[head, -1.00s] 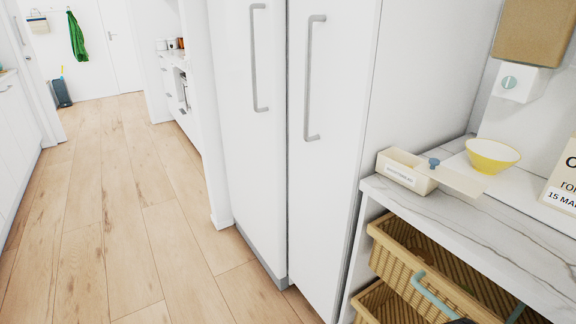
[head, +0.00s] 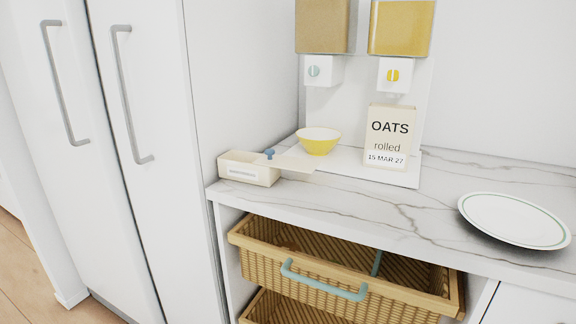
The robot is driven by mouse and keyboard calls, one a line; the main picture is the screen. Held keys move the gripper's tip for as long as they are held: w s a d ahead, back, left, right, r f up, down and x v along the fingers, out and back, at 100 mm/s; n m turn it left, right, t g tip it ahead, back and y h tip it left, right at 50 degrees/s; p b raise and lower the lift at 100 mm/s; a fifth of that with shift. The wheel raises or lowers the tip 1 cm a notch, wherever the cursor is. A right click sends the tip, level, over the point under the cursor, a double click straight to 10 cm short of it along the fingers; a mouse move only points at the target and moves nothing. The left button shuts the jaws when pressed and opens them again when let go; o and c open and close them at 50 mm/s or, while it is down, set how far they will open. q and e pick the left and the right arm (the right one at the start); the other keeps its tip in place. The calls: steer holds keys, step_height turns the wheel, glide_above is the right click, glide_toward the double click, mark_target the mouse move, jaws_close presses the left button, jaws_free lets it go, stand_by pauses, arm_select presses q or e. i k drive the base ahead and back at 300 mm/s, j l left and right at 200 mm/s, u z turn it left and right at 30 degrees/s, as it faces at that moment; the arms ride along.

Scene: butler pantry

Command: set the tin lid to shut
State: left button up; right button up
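A small cream tin (head: 248,173) with a label on its front stands at the left end of the marble counter, close to the tall white cabinet. Its flat lid (head: 296,164) sticks out to the right, past the tin's body, so part of the tin's top looks open. A blue knob (head: 269,154) stands up on the lid near the tin. Neither of my grippers shows in the head view.
A yellow bowl (head: 318,141) and an oats box (head: 390,137) stand behind the tin under two dispensers. A white plate (head: 514,220) lies at the right. A wicker drawer (head: 345,281) sticks out below the marble counter (head: 400,212). Tall cabinets (head: 150,90) stand left.

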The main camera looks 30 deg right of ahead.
mark_target(269, 160)
steer(key=k+z, duration=0.15)
steer(key=z, duration=0.9)
